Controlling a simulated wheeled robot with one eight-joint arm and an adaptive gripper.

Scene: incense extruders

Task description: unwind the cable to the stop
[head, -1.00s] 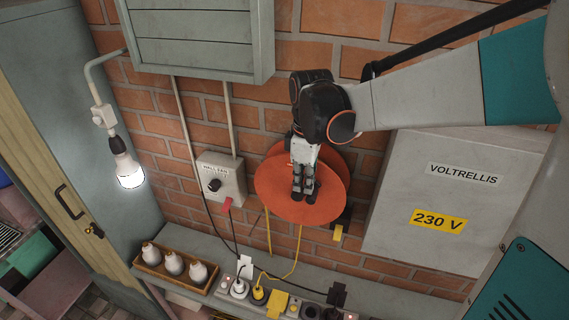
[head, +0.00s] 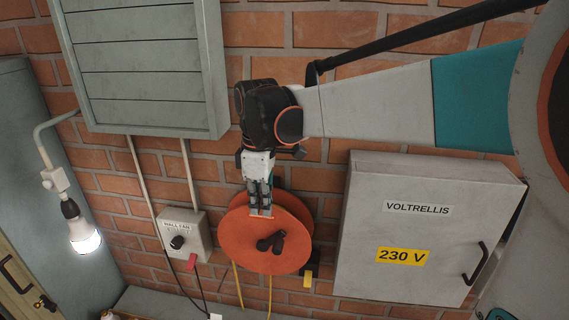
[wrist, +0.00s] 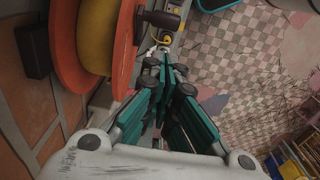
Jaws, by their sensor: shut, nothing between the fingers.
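The orange cable reel (head: 240,240) is mounted on the brick wall; in the wrist view its flanges (wrist: 122,50) stand at the left with yellow cable (wrist: 95,35) wound between them. Its dark crank handle (head: 271,242) shows on the front face, and also in the wrist view (wrist: 160,18). Yellow cable strands (head: 237,285) hang below the reel. My gripper (head: 260,213) is shut and empty, pointing down before the reel's upper part, above the crank handle and apart from it. In the wrist view the closed fingers (wrist: 165,70) are beside the reel's front flange. I cannot make out a stop.
A grey 230 V cabinet (head: 430,230) stands right of the reel. A wall switch box (head: 185,236) with a red tag is at its left, a lit lamp (head: 84,236) further left. A grey louvred box (head: 140,70) hangs above. A yellow tag (head: 308,279) sits low right of the reel.

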